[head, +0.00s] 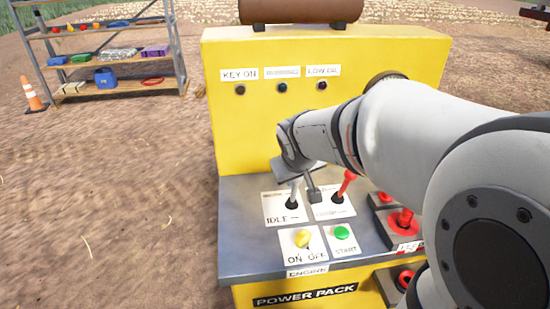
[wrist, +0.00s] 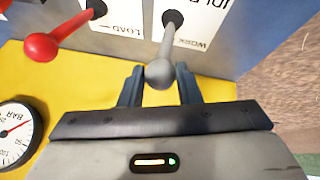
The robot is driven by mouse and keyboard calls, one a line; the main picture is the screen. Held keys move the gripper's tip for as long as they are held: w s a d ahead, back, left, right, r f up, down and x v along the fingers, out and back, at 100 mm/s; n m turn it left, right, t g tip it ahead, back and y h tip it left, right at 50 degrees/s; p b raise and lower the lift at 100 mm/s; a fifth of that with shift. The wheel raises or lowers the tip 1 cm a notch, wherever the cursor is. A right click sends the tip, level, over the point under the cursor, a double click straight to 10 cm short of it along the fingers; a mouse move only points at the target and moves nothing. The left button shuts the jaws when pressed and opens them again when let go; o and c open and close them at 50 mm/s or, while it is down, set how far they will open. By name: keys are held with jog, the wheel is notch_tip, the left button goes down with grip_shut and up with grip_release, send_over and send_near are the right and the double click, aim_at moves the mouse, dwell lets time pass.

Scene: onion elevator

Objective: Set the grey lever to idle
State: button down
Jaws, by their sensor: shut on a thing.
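The grey lever (head: 292,197) stands on the left of the panel, on a white plate marked IDLE at its near edge. In the wrist view, the grey lever (wrist: 160,72) has a round knob and leans from its slot toward the WORK end, away from IDLE. My gripper (wrist: 158,85) has its two dark fingers on either side of the knob, shut on it. In the head view, my gripper (head: 303,186) is at the lever top, partly hidden by my wrist.
A red lever (head: 345,184) stands close to the right, its knob (wrist: 42,46) clear of my fingers. A yellow switch (head: 303,239) and green START button (head: 342,232) sit nearer. Red knobs (head: 404,218) are farther right. A pressure gauge (wrist: 15,132) is beside my gripper.

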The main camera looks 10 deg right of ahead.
jog(key=shift+s+f, duration=0.25)
jog(key=shift+f, duration=0.05)
jog(key=c, duration=1.4)
grip_release()
jog(key=o, duration=0.3)
jog(key=shift+r, duration=0.15)
jog(key=shift+o, duration=0.2)
jog(key=shift+r, duration=0.3)
jog(key=v, duration=0.7)
jog(key=shift+s+p, duration=0.15)
jog(key=shift+p, duration=0.2)
